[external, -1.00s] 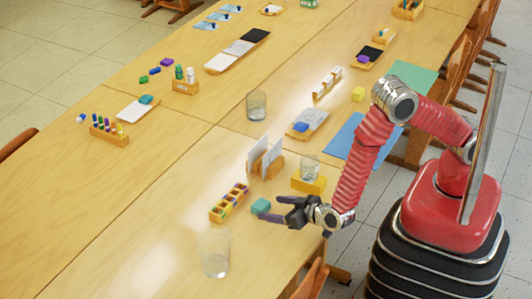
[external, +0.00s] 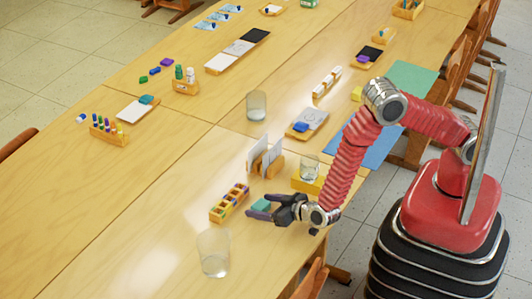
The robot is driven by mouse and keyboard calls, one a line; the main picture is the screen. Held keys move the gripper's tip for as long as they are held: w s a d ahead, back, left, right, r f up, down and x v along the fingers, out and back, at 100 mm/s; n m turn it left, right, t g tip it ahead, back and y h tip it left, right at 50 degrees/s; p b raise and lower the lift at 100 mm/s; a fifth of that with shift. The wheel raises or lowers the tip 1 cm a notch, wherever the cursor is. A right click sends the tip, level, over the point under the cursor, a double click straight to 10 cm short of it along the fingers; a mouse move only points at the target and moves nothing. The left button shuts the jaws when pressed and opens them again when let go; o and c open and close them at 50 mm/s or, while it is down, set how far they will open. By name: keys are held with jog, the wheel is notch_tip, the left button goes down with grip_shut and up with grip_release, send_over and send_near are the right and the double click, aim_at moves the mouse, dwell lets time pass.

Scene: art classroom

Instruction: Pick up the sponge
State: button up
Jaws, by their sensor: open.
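A teal sponge (external: 261,205) lies on the wooden table near its front edge, just right of a small divided wooden box. My gripper (external: 260,208) is open and low over the table, with its dark fingers reaching left to the sponge. The fingers partly cover the sponge. One finger shows at its near side; I cannot tell whether the fingers touch it.
The divided box (external: 229,203) stands close left of the fingertips. A clear glass (external: 214,254) stands nearer the front. A card holder (external: 266,160) and a glass (external: 309,168) by a yellow block (external: 307,184) stand behind.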

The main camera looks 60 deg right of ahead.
aim_at(263, 205)
dwell(0.3)
jog(key=c, duration=1.1)
jog(key=shift+r, duration=0.1)
jog(key=shift+r, duration=4.95)
